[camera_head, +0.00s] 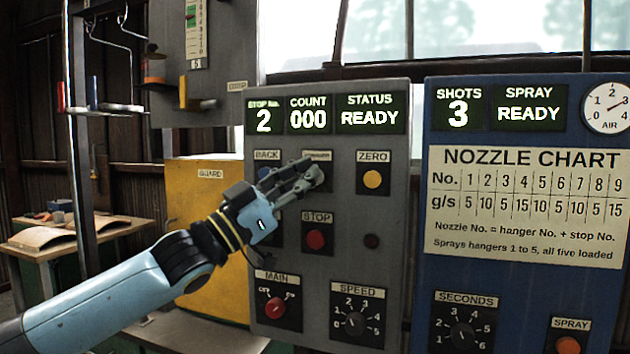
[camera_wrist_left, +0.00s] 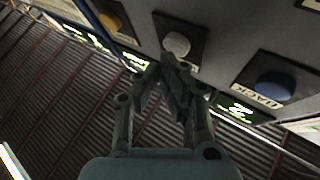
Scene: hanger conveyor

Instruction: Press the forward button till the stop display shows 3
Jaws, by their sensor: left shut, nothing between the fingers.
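The stop display (camera_head: 263,115) on the grey control panel (camera_head: 342,262) reads 2. My left gripper (camera_head: 312,174) is shut and empty, with its fingertips in front of the panel between the back button (camera_head: 264,173) and the zero button (camera_head: 373,179). In the head view it covers the forward button and most of its label. In the left wrist view the forward button (camera_wrist_left: 176,45) is pale grey, just beyond the closed fingertips (camera_wrist_left: 170,68). I cannot tell whether they touch it. My right gripper is out of view.
The count display (camera_head: 309,115) reads 000 and the status display (camera_head: 369,115) reads READY. A red stop button (camera_head: 316,239) sits below my fingers, with main (camera_head: 275,307) and speed (camera_head: 355,322) knobs lower down. A blue spray panel (camera_head: 520,275) stands to the right.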

